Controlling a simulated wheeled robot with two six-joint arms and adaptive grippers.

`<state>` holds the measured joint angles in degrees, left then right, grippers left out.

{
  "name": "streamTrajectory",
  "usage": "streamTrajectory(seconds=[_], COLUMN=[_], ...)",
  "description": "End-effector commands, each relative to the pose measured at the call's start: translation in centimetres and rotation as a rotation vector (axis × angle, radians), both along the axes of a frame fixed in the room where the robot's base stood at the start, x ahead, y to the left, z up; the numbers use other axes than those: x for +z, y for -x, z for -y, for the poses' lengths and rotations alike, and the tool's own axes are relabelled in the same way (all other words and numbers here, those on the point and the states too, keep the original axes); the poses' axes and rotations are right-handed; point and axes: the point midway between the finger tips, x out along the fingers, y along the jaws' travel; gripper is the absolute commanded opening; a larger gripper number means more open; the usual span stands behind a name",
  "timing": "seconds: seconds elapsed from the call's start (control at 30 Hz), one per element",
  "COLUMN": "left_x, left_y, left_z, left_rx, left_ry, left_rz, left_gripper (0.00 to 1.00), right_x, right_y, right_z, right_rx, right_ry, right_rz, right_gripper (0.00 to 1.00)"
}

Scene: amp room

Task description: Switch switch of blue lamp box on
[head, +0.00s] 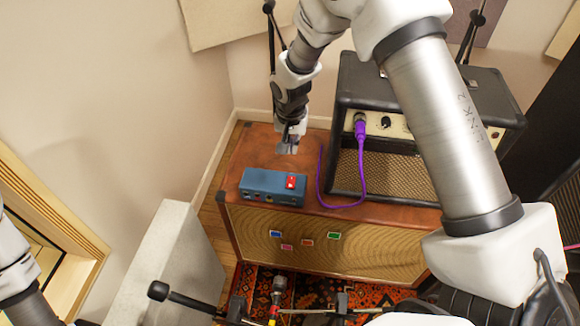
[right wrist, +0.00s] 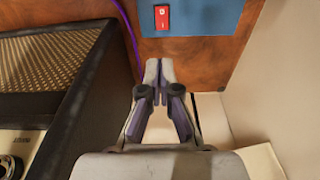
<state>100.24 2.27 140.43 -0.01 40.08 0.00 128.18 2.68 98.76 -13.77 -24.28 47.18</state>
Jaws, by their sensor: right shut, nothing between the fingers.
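The blue lamp box (head: 267,187) sits on the brown cabinet top (head: 235,163) in the head view. Its red switch (head: 291,182) is on the right part of its top face. In the right wrist view the blue box (right wrist: 205,16) is at the top edge, partly cut off, with the red switch (right wrist: 162,17) at its left. My right gripper (head: 287,150) is shut and empty, apart from the box and beyond it in the head view. Its closed fingertips show in the right wrist view (right wrist: 159,66). My left gripper is not in view.
A black amplifier (head: 430,105) stands on the cabinet, right of the box, with a purple cable (head: 361,170) plugged into it. A wall lies behind and left. A pale block (head: 178,262) stands at the front left. Microphone stands (head: 278,285) are in front.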

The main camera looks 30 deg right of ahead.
Motion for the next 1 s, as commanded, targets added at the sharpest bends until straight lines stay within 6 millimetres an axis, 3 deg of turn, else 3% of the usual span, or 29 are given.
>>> streamTrajectory(seconds=[0.27, 0.8, 1.0], left_x=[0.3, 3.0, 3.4], left_y=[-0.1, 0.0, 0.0], left_z=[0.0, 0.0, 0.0], left_rx=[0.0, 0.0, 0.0], left_ry=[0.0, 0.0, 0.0], left_rz=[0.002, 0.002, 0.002], left_gripper=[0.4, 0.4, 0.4], right_x=[-1.2, -11.8, -13.8], right_y=[-0.1, -1.2, -1.5], right_z=[0.1, 0.9, 1.0], right_rx=[0.001, 0.0, 0.0], right_ry=[0.0, 0.0, 0.0], right_rz=[-0.003, -0.001, 0.0], right_gripper=[0.0, 0.0, 0.0])
